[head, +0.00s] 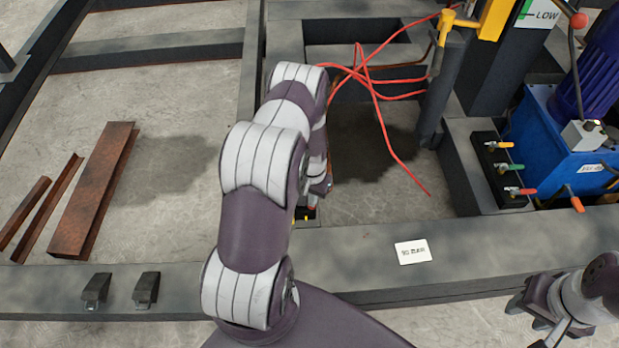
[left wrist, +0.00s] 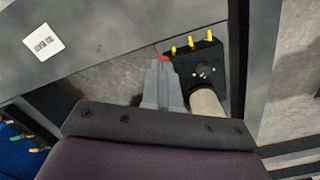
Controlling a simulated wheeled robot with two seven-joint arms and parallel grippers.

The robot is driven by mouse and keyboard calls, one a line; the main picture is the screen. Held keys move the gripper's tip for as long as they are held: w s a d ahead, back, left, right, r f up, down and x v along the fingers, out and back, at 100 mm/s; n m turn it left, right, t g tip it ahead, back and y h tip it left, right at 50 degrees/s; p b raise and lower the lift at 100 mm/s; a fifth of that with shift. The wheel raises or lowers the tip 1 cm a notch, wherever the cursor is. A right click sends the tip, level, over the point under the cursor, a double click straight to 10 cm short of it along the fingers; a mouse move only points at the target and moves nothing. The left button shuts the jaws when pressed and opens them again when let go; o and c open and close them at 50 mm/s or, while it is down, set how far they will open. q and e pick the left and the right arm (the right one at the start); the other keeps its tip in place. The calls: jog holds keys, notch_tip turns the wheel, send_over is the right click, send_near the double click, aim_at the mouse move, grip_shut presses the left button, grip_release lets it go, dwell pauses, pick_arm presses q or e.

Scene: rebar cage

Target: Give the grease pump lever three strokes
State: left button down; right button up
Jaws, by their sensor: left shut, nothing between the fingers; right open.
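A black block with several yellow fittings (left wrist: 203,62) and a pale cylinder (left wrist: 207,103) attached shows in the left wrist view; it looks like the grease pump. My left gripper (left wrist: 161,75) is shut and empty just beside it, with a small red tip (left wrist: 161,58) at its fingertips. The red tip may be the lever's end; I cannot tell whether the fingers touch it. In the head view my left arm hides most of the pump and the gripper. My right gripper (head: 533,320) is open and empty at the lower right, away from the pump.
A steel beam (head: 490,240) with a white label (head: 412,251) crosses in front. Red hoses (head: 372,85) hang at the back. A blue hydraulic unit (head: 545,130) and a valve block with coloured handles (head: 500,170) stand right. Rusty steel pieces (head: 95,190) lie left.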

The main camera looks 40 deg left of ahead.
pick_arm(q)
jog(key=shift+s+f, duration=0.1)
jog(key=shift+f, duration=0.1)
jog(key=shift+d+f, duration=0.1)
jog(key=shift+s+d+f, duration=0.2)
jog(key=shift+s+f, duration=0.05)
jog(key=shift+f, duration=0.25)
jog(key=shift+f+b, duration=0.1)
jog(key=shift+b, duration=0.25)
jog(key=shift+s+d+f, duration=0.2)
jog(key=shift+s+f, duration=0.05)
jog(key=shift+f, duration=0.25)
jog(key=shift+f+b, duration=0.1)
jog(key=shift+b, duration=0.2)
jog(key=shift+s+d+f, duration=0.2)
jog(key=shift+s+f, duration=0.05)
jog(key=shift+f, duration=0.3)
jog(key=shift+b, duration=0.3)
